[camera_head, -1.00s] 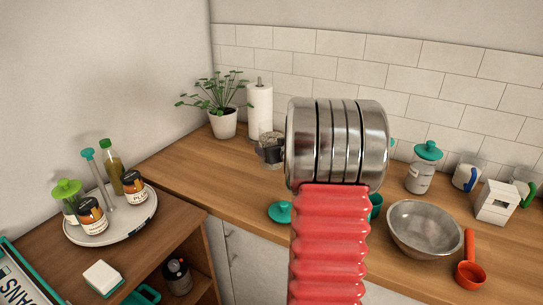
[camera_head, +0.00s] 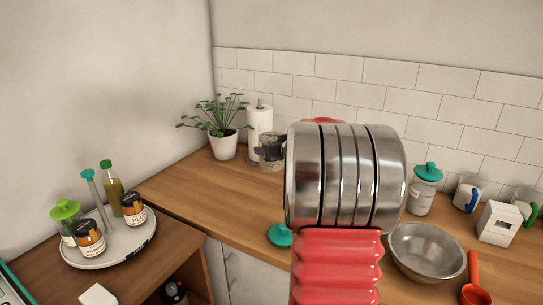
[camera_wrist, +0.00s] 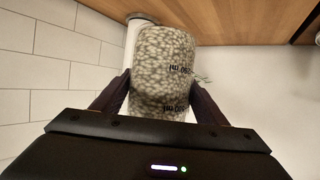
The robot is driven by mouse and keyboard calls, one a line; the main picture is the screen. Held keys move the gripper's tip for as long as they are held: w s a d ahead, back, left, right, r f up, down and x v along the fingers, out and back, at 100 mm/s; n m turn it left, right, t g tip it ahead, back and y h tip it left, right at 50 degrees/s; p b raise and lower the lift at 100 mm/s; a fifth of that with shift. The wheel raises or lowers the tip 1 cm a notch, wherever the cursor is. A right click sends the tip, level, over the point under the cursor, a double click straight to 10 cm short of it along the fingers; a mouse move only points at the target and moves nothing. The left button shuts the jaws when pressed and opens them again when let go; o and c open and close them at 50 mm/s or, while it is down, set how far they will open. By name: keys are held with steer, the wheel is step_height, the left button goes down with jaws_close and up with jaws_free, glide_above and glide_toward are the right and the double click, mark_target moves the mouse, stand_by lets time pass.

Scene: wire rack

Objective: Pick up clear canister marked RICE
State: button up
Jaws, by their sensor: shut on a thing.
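In the wrist view my gripper (camera_wrist: 160,97) is shut on a clear canister (camera_wrist: 163,62). The canister is filled with pale speckled grains and sits between the two dark fingers. Dark volume print on it appears upside down; no RICE label is readable. In the head view the held canister (camera_head: 271,158) shows only in part, as a small greyish shape left of my arm's metal joint, which hides most of my gripper.
Paper towels (camera_head: 259,129) and a potted plant (camera_head: 222,144) stand in the back corner. A teal-lidded jar (camera_head: 421,195), metal bowl (camera_head: 426,252), white box (camera_head: 497,224) and mugs are at right. A round tray (camera_head: 112,251) holds bottles and jars at left.

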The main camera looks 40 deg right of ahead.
steer(key=shift+r, duration=0.95)
steer(key=shift+r, duration=0.1)
